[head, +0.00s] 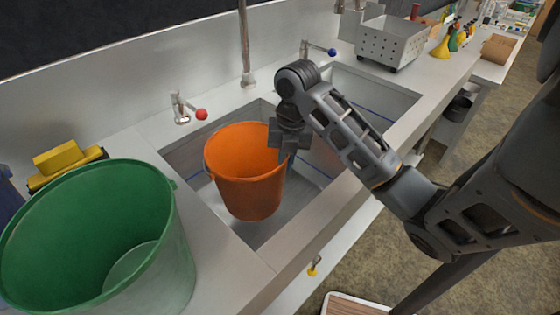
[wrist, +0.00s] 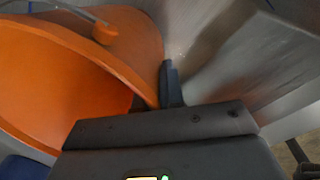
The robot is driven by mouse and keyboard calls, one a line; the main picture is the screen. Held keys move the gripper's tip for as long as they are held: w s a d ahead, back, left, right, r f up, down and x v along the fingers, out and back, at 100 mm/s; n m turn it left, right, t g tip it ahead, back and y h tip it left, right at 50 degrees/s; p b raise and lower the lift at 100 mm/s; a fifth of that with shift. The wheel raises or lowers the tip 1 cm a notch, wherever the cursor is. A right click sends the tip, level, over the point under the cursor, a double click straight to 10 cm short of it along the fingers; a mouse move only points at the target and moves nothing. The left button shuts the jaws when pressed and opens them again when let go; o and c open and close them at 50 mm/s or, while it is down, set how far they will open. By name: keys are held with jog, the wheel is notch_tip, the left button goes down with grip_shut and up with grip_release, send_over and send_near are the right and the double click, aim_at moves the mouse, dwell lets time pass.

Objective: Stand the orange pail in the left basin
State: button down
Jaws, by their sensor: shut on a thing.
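The orange pail (head: 247,180) is upright or nearly so, in the opening of the left basin (head: 255,233). I cannot tell whether its base touches the basin floor. My gripper (head: 287,158) is shut on the right side of the pail's rim. In the wrist view the orange pail (wrist: 75,75) fills the left, with its rim wall between the fingers of my gripper (wrist: 158,88). One finger shows outside the wall; the other is mostly hidden behind the pail.
A tap with a red knob (head: 201,114) and a vertical pipe (head: 245,45) stand behind the basin. A perforated metal box (head: 385,45) sits beyond the right basin.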

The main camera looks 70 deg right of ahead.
notch_tip(320, 180, down, 5)
jog(key=w+d+f+p, duration=0.1)
jog(key=w+d+p, duration=0.1)
jog(key=d, duration=0.5)
jog(key=shift+w+d+f+p, duration=0.2)
jog(key=shift+w+p, duration=0.2)
jog(key=shift+w, duration=0.25)
jog(key=shift+f, duration=0.2)
jog(key=c, duration=1.3)
grip_release()
jog(key=shift+r, duration=0.1)
jog(key=shift+o, duration=0.2)
notch_tip(320, 180, up, 12)
jog(key=s+b, duration=0.1)
jog(key=shift+d, duration=0.15)
